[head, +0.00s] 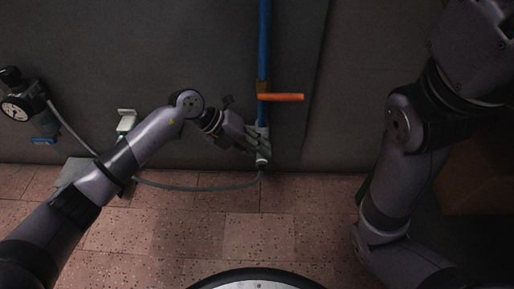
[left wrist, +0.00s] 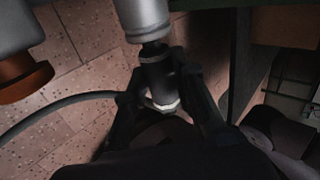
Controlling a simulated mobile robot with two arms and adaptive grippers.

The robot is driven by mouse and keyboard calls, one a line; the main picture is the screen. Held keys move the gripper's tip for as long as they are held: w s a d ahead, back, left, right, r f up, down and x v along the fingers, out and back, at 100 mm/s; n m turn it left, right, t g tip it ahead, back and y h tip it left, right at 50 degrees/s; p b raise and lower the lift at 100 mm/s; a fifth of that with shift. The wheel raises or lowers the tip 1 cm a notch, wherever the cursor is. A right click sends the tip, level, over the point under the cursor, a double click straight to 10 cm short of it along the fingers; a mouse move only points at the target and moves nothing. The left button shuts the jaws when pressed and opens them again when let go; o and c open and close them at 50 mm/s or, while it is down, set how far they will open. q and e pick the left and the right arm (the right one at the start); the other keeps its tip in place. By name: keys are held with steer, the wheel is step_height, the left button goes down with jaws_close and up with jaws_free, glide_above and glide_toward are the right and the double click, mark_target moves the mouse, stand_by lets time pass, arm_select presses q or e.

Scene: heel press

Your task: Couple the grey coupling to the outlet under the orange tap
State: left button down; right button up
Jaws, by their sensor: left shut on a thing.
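The orange tap (head: 283,97) sits on a blue pipe (head: 264,45) on the wall. The outlet under it shows in the left wrist view as a pale grey cylinder (left wrist: 143,18). My left gripper (head: 258,148) is just below the tap; in the left wrist view its fingers (left wrist: 160,92) are shut on the dark grey coupling (left wrist: 157,72). The coupling is roughly in line with the outlet. A narrow dark neck spans between them; I cannot tell whether it is seated. The lower pale end of the coupling (head: 262,161) shows below the fingers. My right gripper is out of view.
A grey hose (head: 195,189) sags from the coupling leftward to a device with a round gauge (head: 17,108) on the wall. A pale bracket (head: 127,118) is on the wall behind my left arm. The tiled floor (head: 235,225) below is clear.

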arm_select(q)
steer(key=shift+w, duration=0.65)
steer(key=c, duration=1.3)
jaws_free()
steer(key=v, duration=1.2)
